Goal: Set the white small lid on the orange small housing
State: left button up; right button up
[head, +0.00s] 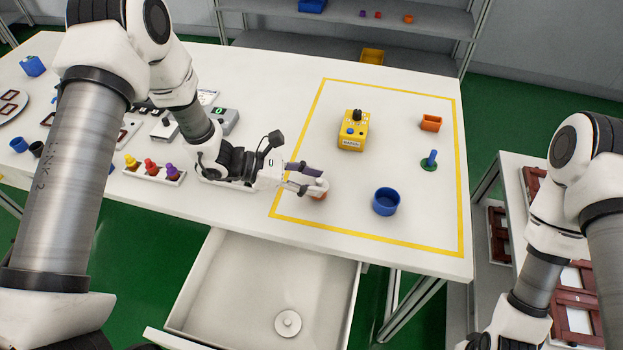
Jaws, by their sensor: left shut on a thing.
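My left gripper (311,183) is low over the table near the front left of the yellow outline, its fingers closed on a small round orange housing (319,196). The fingers hide most of the housing, and I cannot tell whether it touches the table. A white round lid (288,323) with a small knob lies in the open drawer below the table front, apart from the gripper. My right gripper is out of view; only its arm shows at the right.
Inside the yellow outline stand a yellow box with a black knob (353,131), an orange rectangular bin (431,123), a green-based blue peg (430,160) and a blue cup (386,202). The open drawer (222,292) juts out in front. A tray of colored pegs (153,172) lies left.

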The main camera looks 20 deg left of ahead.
pick_arm(q)
jog(key=o, duration=0.8)
jog(key=v, duration=1.1)
jog(key=shift+w+r, duration=0.1)
jog(key=shift+s+a+r, duration=0.2)
jog(key=shift+a, duration=0.3)
